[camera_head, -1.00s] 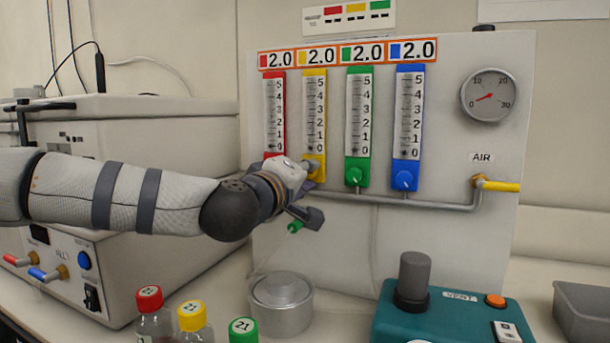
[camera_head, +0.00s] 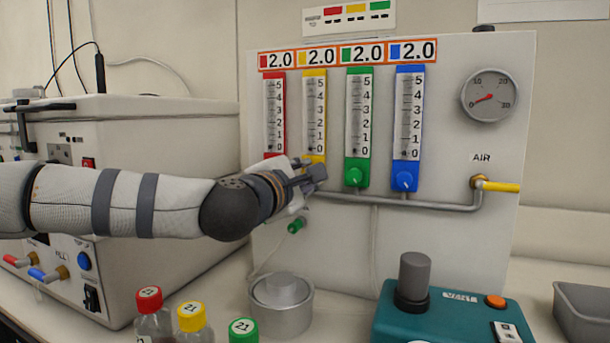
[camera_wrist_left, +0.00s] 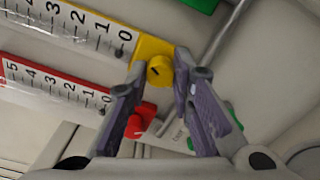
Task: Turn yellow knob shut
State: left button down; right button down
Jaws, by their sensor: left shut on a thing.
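The yellow flow meter (camera_head: 315,115) is second from the left on the panel. In the head view my left gripper (camera_head: 307,178) hides the knob. My right gripper is not in view.
The red flow meter (camera_head: 274,115) is left of the yellow one. The green (camera_head: 358,125) and blue (camera_head: 407,125) meters stand to its right. A grey pipe (camera_head: 430,204) runs below them. A gauge (camera_head: 489,95) is at the right. Capped bottles and a teal device (camera_head: 450,315) stand in front.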

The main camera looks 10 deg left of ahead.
pick_arm(q)
jog(key=n, duration=0.5)
jog(key=shift+n, duration=0.4)
dwell(0.4)
jog(key=c, duration=1.4)
grip_release()
jog(key=s+a, duration=0.2)
jog(key=s, duration=1)
jog(key=shift+a, duration=0.2)
jog(key=shift+w, duration=0.1)
